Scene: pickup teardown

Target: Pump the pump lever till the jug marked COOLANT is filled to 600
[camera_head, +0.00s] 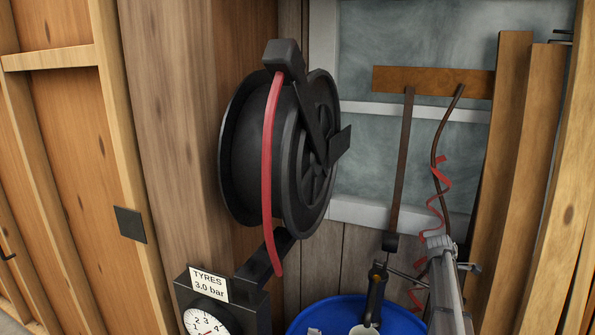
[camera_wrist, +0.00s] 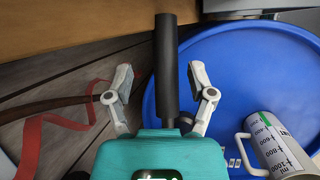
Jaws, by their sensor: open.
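In the wrist view my gripper (camera_wrist: 161,78) is open, with one pale finger on each side of a black upright grip, which looks like the pump lever (camera_wrist: 166,60). Gaps show between both fingers and the grip. In the head view a black handle (camera_head: 376,292), likely the same lever, stands above the blue drum. A white jug (camera_wrist: 277,148) with a handle and a scale reading 600, 800 and 1000 ml lies in view at the lower right of the wrist view, over the blue top. Green shows near its upper marks; its label is mostly cut off, and the fill level is unclear.
A red ribbon (camera_wrist: 60,122) curls left of my gripper. Wooden planks stand at the right.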

